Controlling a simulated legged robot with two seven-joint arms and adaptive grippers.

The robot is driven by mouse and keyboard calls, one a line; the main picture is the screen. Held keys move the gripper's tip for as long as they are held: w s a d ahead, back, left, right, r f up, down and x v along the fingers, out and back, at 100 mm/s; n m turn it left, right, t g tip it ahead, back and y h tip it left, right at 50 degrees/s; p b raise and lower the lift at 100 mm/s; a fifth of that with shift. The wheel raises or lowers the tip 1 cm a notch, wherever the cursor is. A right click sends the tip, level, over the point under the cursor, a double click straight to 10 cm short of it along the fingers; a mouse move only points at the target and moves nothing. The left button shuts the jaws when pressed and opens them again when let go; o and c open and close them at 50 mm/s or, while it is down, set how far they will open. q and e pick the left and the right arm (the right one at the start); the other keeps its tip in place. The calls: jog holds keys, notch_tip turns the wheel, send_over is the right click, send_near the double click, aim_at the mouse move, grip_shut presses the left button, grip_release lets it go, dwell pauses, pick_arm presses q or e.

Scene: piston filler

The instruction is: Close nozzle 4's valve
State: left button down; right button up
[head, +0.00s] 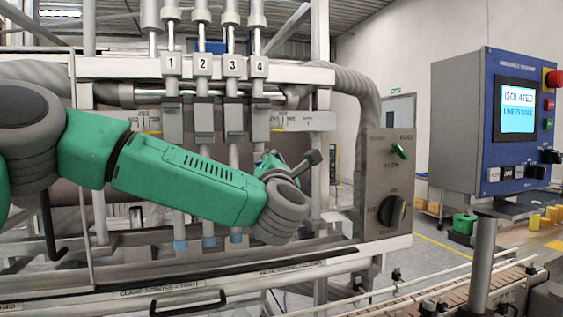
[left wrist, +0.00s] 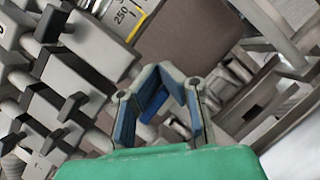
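The filler's nozzle column 4 (head: 258,68) carries a plate with the number 4, right of columns 1 to 3 in the head view. My left arm crosses in front of the lower nozzles, hiding nozzle 4's lower part. My left gripper (head: 298,161) is partly hidden behind my wrist, right of column 4. In the left wrist view my left gripper (left wrist: 158,72) has its two fingers bent inward, tips together, with nothing seen between them. Grey blocks with dark valve handles (left wrist: 72,106) lie to its left, apart from the fingers. Which handle belongs to nozzle 4 is unclear. My right gripper is out of view.
A grey switch box (head: 386,185) with a green switch and a black knob stands right of the nozzles. A blue control panel (head: 485,120) reading ISOLATED stands further right. A conveyor (head: 450,290) runs along the front right. A grey hose (head: 360,95) curves behind column 4.

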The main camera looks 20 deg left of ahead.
pick_arm(q)
jog(key=m, duration=0.1)
jog(key=m+h, duration=0.1)
jog(key=m, duration=0.1)
jog(key=shift+w+a+f+p, duration=0.15)
jog(key=shift+a+p, duration=0.2)
jog(key=shift+p, duration=0.05)
jog(key=c, duration=1.8)
grip_release()
jog(key=shift+f, duration=0.1)
jog(key=shift+c, duration=0.2)
jog(key=shift+o, duration=1)
jog(key=shift+a+g, duration=0.3)
jog(key=shift+a, duration=0.3)
jog(key=shift+d, duration=0.3)
jog(key=v, duration=1.2)
jog(key=shift+a, duration=0.35)
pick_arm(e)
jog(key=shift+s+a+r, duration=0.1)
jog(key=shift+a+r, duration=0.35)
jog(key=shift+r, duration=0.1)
